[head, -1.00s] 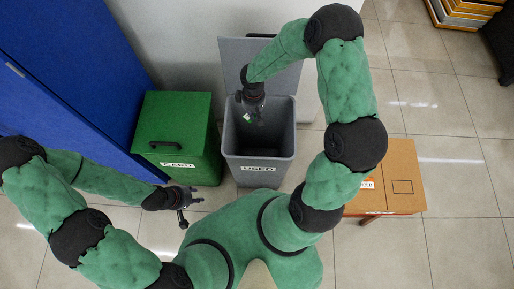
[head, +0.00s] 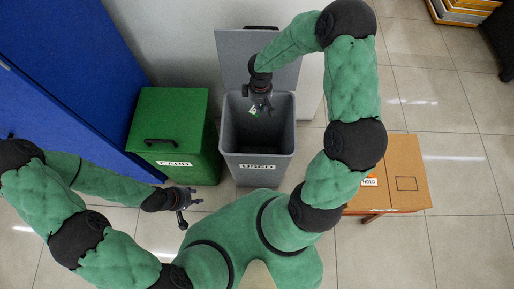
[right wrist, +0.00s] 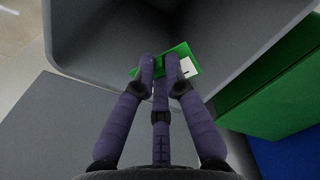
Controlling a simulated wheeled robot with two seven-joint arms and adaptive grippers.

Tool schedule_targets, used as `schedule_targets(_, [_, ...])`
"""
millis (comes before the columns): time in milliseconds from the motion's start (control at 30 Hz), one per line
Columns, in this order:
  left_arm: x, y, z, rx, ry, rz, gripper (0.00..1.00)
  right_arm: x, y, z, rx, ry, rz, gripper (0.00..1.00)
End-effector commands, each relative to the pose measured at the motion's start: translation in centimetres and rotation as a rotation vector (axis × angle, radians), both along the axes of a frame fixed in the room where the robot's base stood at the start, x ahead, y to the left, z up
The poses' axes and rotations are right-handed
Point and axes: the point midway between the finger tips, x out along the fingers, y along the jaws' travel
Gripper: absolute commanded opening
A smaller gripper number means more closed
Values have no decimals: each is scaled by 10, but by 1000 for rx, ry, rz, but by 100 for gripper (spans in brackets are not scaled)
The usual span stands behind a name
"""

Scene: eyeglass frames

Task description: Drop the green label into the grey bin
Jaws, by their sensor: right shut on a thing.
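The green label (head: 253,110), small with a white patch, is held by my right gripper (head: 262,105) over the open mouth of the grey bin (head: 258,169). In the right wrist view the label (right wrist: 187,60) lies across the fingertips of the right gripper (right wrist: 160,66), with the inside of the grey bin (right wrist: 90,32) beyond it. The grey bin has a "USED" sign on its front and its lid stands raised behind. My left gripper (head: 188,199) is empty and low, in front of the green box; its fingers look spread apart.
A green box (head: 168,110) with a closed lid and black handle stands left of the bin. A blue cabinet (head: 75,70) is further left.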

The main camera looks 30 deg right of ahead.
Motion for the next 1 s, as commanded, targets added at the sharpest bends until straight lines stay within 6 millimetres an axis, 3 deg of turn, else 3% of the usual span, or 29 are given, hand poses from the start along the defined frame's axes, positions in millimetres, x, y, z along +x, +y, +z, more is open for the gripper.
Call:
schedule_targets(100, [0, 0, -8, 0, 0, 0, 40, 0, 0, -9, -1, 0, 0, 0])
schedule_targets(367, [0, 0, -7, 0, 0, 0, 40, 0, 0, -9, -1, 0, 0, 0])
schedule_targets(400, [0, 0, -7, 0, 0, 0, 40, 0, 0, -9, -1, 0, 0, 15])
schedule_targets(500, [0, 0, -7, 0, 0, 0, 40, 0, 0, -9, -1, 0, 0, 40])
schedule_targets(833, [0, 0, -7, 0, -1, 0, 40, 0, 0, -8, -1, 0, 0, 40])
schedule_targets(1000, [0, 0, -7, 0, 0, 0, 40, 1, 0, 6, -3, -3, 0, 40])
